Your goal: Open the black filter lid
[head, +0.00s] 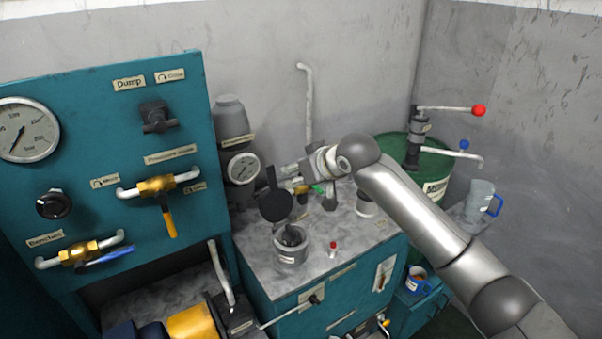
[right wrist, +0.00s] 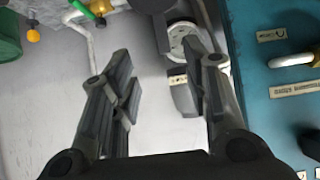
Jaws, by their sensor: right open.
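The black filter lid (head: 276,207) is a round dark disc with a handle pointing up. In the head view it stands tilted up at the back of the grey filter cup (head: 290,250), whose top shows open with something dark inside. My right gripper (head: 287,183) is beside and behind the lid's handle, apart from it as far as I can tell. In the right wrist view my right gripper (right wrist: 167,85) is open with nothing between its fingers. A dark part at the top edge there looks like the lid (right wrist: 154,5). My left gripper is not in view.
A pressure gauge (head: 242,168) on a grey cylinder stands behind the lid. The teal valve panel (head: 110,120) is to the left. A small red-topped part (head: 333,246) and a white pot (head: 366,205) stand on the cabinet top. A green drum (head: 440,165) is at the back right.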

